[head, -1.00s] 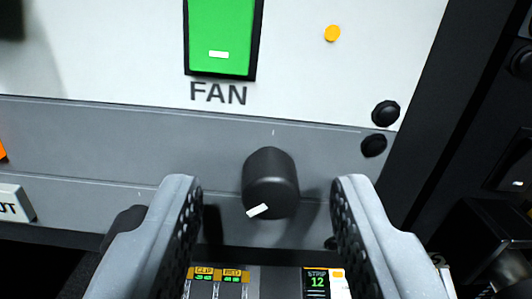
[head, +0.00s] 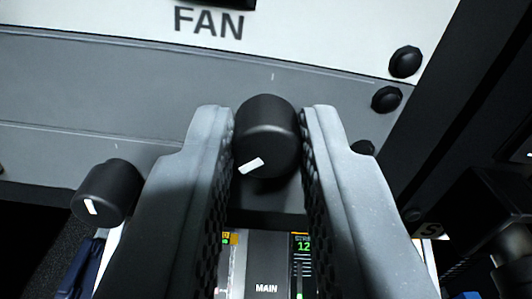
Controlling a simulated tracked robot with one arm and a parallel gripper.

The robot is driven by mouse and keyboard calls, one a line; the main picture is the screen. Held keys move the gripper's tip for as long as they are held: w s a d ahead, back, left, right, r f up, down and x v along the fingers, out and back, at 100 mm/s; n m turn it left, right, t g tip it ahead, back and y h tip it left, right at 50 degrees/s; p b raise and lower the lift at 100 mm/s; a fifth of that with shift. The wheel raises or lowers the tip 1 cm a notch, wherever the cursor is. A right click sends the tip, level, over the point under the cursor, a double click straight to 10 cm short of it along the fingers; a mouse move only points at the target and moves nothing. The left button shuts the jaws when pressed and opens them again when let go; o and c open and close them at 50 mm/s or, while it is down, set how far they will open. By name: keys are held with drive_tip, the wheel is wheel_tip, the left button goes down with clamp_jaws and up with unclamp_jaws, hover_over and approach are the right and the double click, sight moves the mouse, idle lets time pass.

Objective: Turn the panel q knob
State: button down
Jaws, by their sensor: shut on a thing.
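A black round knob (head: 267,130) with a white pointer mark sticks out of the grey panel strip below the FAN label. Its white mark points down and to the left. My gripper (head: 268,140) is around this knob, with one finger against its left side and the other against its right side. It is shut on the knob. No letter naming the knob is readable, so I cannot confirm that it is the panel q knob.
A second black knob (head: 107,192) with a white mark stands to the left. Black round screw heads (head: 405,61) line the panel's right edge. A screen strip marked MAIN (head: 266,270) shows below, between the fingers. Dark equipment (head: 480,210) stands at the right.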

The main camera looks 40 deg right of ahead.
idle(0.3)
drive_tip(key=c, duration=1.3)
unclamp_jaws()
drive_tip(key=shift+a+n, duration=0.1)
drive_tip(key=shift+n, duration=0.2)
drive_tip(key=b+v, duration=0.2)
drive_tip(key=v, duration=1.1)
drive_tip(key=shift+s, duration=0.35)
drive_tip(key=shift+a+f, duration=0.1)
drive_tip(key=shift+a, duration=0.05)
